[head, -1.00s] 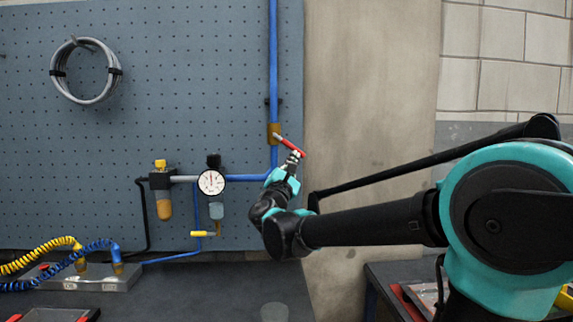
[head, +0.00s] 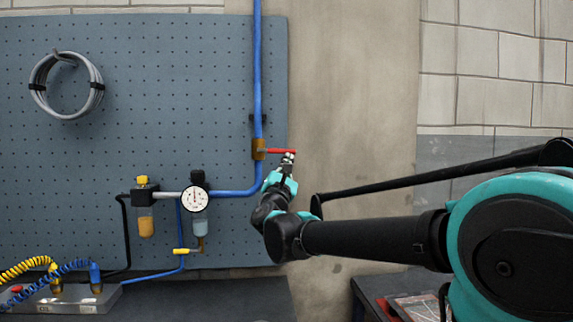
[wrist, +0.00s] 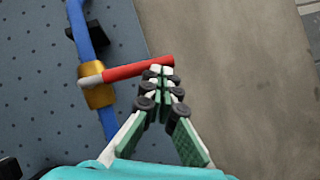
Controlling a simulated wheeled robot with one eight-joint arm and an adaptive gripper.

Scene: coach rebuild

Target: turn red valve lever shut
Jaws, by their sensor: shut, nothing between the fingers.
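The red valve lever (head: 280,151) sticks out to the right from a brass valve body (head: 258,149) on the upright blue pipe (head: 257,75). It lies about level, roughly square across the pipe. In the wrist view the lever (wrist: 128,71) reaches from the brass body (wrist: 97,94) to my fingertips. My gripper (head: 289,157) is shut and empty, just below the free end of the lever. In the wrist view my gripper's fingertips (wrist: 161,73) are together at the lever's end and seem to touch its underside; the exact contact is hard to see.
A pressure gauge (head: 194,200) and a yellow-handled valve (head: 184,251) sit lower left on the pegboard (head: 150,85). A grey hose coil (head: 66,112) hangs at upper left. The bare wall (head: 350,90) right of the pegboard is clear.

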